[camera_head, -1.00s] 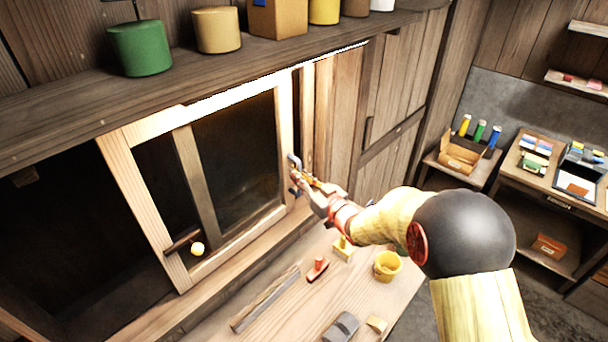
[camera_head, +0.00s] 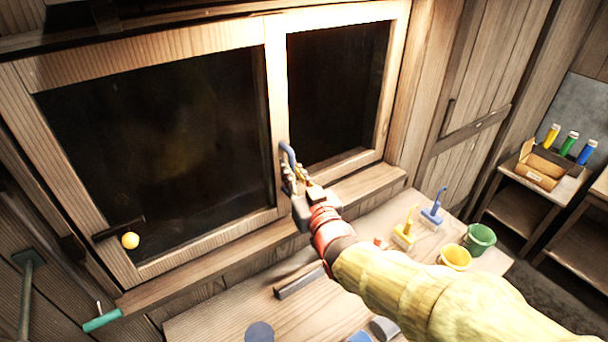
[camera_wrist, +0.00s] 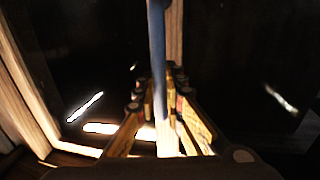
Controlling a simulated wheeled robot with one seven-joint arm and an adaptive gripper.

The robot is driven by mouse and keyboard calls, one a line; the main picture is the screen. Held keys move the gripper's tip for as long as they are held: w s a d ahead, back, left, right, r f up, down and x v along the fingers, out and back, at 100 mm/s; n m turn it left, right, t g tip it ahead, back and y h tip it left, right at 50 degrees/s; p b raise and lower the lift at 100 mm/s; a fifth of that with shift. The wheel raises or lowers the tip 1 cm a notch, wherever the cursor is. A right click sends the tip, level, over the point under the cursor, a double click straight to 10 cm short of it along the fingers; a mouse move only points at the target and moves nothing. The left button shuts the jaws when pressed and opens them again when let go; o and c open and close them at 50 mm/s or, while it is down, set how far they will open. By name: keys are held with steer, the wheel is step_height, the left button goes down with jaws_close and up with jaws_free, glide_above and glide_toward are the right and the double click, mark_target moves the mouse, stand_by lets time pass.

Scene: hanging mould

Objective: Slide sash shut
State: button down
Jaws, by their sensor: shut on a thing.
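The wooden sash (camera_head: 78,185) with its dark pane covers the left part of the window in the head view. No open gap shows at its left edge, though I cannot tell if it touches the jamb. A blue handle (camera_head: 288,155) stands on its right stile; it also shows upright in the wrist view (camera_wrist: 157,60). My gripper (camera_head: 293,180) is shut on the handle; in the wrist view its fingers (camera_wrist: 160,105) lie on either side of it.
Right of the handle is another dark pane (camera_head: 335,90). Below the sill, a bench (camera_head: 225,318) holds brushes, a yellow pot (camera_head: 455,257) and a green pot (camera_head: 481,238). A teal-handled tool (camera_head: 102,320) hangs at lower left. A side table with bottles (camera_head: 568,143) stands right.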

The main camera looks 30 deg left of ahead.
steer(key=shift+s+a+f, duration=0.1)
steer(key=shift+s+a, duration=0.15)
steer(key=shift+s, duration=0.15)
steer(key=c, duration=1.9)
jaws_free()
steer(key=shift+s+a, duration=0.1)
steer(key=shift+s, duration=0.1)
steer(key=v, duration=1.2)
steer(key=shift+w, duration=0.1)
